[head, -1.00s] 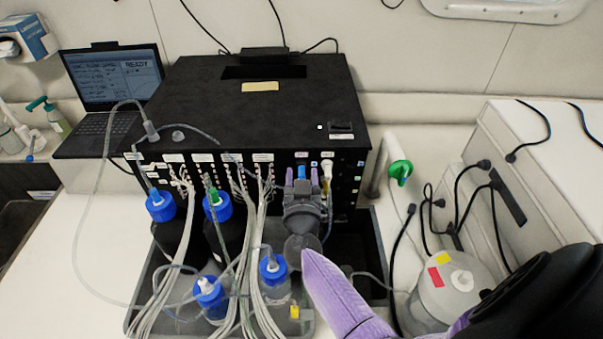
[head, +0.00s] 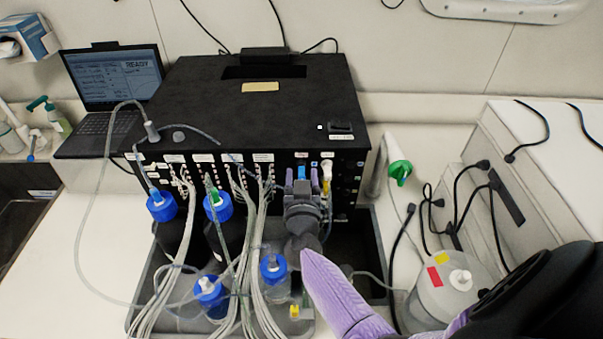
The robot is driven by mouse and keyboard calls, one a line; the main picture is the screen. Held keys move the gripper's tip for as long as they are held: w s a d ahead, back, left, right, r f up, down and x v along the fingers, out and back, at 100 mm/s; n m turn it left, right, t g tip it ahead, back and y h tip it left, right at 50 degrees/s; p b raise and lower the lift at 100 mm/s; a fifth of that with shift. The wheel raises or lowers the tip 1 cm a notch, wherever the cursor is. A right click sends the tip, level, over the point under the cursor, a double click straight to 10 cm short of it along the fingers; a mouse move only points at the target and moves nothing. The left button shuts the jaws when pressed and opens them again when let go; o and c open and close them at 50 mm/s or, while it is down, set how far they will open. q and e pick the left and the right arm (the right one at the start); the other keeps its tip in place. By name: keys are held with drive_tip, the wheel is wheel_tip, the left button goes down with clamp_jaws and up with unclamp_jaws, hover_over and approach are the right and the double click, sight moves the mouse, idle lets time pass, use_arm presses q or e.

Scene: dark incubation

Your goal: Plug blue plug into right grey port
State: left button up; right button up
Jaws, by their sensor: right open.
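The blue plug (head: 302,171) shows as a small blue piece at the front panel of the black box, below a white label. My right gripper (head: 302,182) reaches up from the lower right with a purple forearm. Its two purple fingertips stand apart on either side of the blue plug, seen from above. I cannot tell whether they touch it. The gripper body hides the panel below the plug. The right grey port cannot be made out clearly among the dark panel's small sockets. My left gripper is not in view.
A white connector (head: 327,168) sits just right of the gripper. Bundles of pale cables hang from the black box (head: 260,100) left of it. Blue-capped bottles (head: 162,206) stand in the grey tray (head: 376,250). A jar (head: 445,290) stands at the right.

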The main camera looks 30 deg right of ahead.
idle(0.3)
clamp_jaws()
drive_tip(key=shift+s+a+p, duration=0.1)
drive_tip(key=shift+p, duration=0.2)
idle(1.2)
drive_tip(key=p+v, duration=0.2)
drive_tip(key=v, duration=0.3)
drive_tip(key=shift+s+a, duration=0.2)
drive_tip(key=shift+s, duration=0.1)
idle(0.7)
